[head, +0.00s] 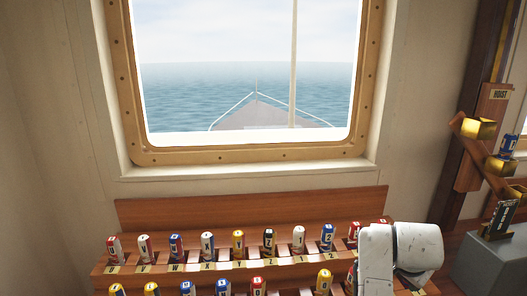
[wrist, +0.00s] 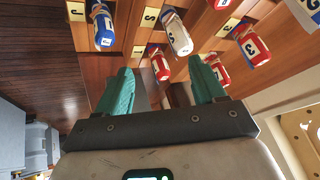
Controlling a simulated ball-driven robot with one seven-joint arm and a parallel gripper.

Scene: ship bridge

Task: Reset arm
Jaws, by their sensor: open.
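My gripper (wrist: 162,92) is in the wrist view with its two green fingers spread apart and nothing between them. Beyond the fingertips is the wooden rack (wrist: 145,12) with rolled, lettered flags. A blue roll (wrist: 101,25) sits by the J label, a white roll (wrist: 176,33) by the S label, and a red roll (wrist: 252,45) by the 3 label. In the head view my white arm covers the right end of the rack (head: 200,268); the gripper itself is hidden there.
A framed window (head: 250,155) is above the rack. At the right are a wooden post with a HOIST sign (head: 498,94), brass brackets (head: 478,128), a blue roll (head: 508,146) and a grey box (head: 490,262). The wall left of the rack is bare.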

